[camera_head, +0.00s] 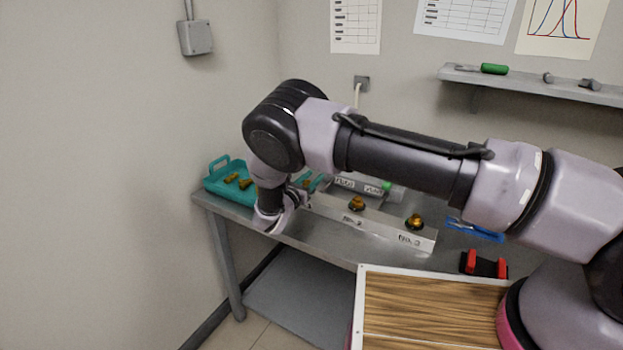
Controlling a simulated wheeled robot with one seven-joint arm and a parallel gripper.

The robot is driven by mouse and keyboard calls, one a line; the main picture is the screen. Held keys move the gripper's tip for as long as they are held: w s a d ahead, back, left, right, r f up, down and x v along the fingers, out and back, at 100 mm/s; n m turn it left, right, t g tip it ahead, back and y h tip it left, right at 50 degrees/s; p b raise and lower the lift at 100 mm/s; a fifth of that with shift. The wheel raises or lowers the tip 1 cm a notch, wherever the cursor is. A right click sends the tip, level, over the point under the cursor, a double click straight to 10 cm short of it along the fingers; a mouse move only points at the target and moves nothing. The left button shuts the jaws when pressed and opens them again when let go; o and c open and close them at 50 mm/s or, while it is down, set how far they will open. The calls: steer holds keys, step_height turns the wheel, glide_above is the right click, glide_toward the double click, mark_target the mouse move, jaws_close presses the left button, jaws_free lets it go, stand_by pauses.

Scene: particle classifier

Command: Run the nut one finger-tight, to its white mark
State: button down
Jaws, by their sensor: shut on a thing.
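A pale metal bar (375,222) lies along the bench. Two brass-coloured fittings stand on it: one in the middle (356,203) and one near the right end (414,222). Labels on its front face are small; the right one seems to end in 3. My gripper (298,199) is at the left end of the bar, low down and shut. My wrist and hand cover that end, so nut one, its white mark and the grip on it are hidden.
A teal tray (214,184) with brass pieces (232,178) stands at the bench's left end. Behind the bar are labelled blocks (358,185) and a green item (387,187). A blue tray (474,231) and a red-and-black holder (484,265) are at right. Wall shelf (540,85) above.

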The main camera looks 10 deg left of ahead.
steer(key=m+h, duration=0.1)
steer(key=m+g+h, duration=0.1)
steer(key=h, duration=0.1)
steer(key=m+g+h, duration=0.1)
steer(key=shift+s+d+h, duration=0.2)
steer(key=shift+d+h, duration=0.1)
steer(key=shift+h, duration=0.1)
steer(key=shift+s+d+m+g+h, duration=0.1)
steer(key=shift+s+m+g+h, duration=0.05)
steer(key=shift+m+g+h, duration=0.65)
steer(key=shift+s+d+m+g+h, duration=0.1)
steer(key=shift+d+m+g+h, duration=0.05)
steer(key=shift+m+g+h, duration=0.6)
steer(key=shift+s+d+m+g+h, duration=0.1)
steer(key=shift+s+m+g+h, duration=0.05)
steer(key=shift+m+g+h, duration=0.65)
steer(key=shift+g, duration=0.25)
steer(key=c, duration=0.7)
jaws_free()
steer(key=shift+s, duration=0.1)
